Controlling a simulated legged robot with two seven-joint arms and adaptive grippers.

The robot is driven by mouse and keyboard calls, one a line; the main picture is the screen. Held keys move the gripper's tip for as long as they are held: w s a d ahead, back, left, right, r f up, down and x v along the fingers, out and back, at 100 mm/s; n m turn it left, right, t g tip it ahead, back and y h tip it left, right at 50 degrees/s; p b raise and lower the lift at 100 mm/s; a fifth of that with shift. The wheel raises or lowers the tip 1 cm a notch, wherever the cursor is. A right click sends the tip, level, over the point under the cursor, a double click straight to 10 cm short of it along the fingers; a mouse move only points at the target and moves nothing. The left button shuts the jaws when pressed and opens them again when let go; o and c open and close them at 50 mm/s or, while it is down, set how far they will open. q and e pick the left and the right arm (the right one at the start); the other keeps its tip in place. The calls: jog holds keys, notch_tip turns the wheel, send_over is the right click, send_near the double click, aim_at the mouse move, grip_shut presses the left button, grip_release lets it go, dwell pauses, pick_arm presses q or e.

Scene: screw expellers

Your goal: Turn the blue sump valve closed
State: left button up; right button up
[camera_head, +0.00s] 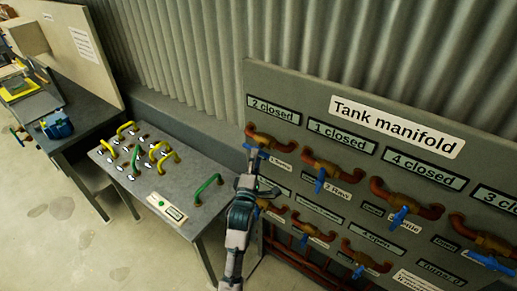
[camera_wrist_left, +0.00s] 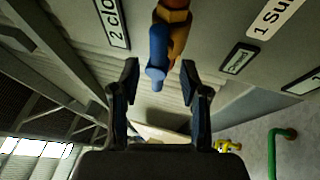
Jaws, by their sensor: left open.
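The sump valve's blue handle (camera_head: 253,153) sits on a copper-coloured pipe at the upper left of the Tank manifold panel (camera_head: 310,82). A label beside it begins "1 Su" (camera_wrist_left: 274,17) in the left wrist view. There the blue handle (camera_wrist_left: 158,52) points down toward my left gripper (camera_wrist_left: 159,80), and its end lies between the two open fingertips. I cannot tell whether they touch it. In the head view my left gripper (camera_head: 257,174) is just below the handle. A small label (camera_wrist_left: 239,59) near the valve reads "Closed". My right gripper is not in view.
Other blue-handled valves (camera_head: 320,180) fill the panel to the right and below. Signs such as "2 closed" (camera_head: 273,107) run along the top. A grey bench (camera_head: 165,190) with yellow and green handles stands left of my arm. Another worktable (camera_head: 75,125) is farther left.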

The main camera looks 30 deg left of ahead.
pick_arm(q)
jog(key=shift+w+a+r, duration=0.2)
jog(key=shift+w+a, duration=0.65)
jog(key=shift+w, duration=0.3)
jog(key=shift+w+a, duration=0.25)
jog(key=shift+w, duration=0.15)
jog(key=shift+d+r, duration=0.15)
jog(key=shift+d, duration=0.45)
jog(key=shift+c, duration=0.2)
jog(key=shift+d+r, duration=0.1)
jog(key=shift+d, duration=0.15)
grip_shut()
jog(key=shift+s+a, duration=0.1)
jog(key=shift+a, duration=0.15)
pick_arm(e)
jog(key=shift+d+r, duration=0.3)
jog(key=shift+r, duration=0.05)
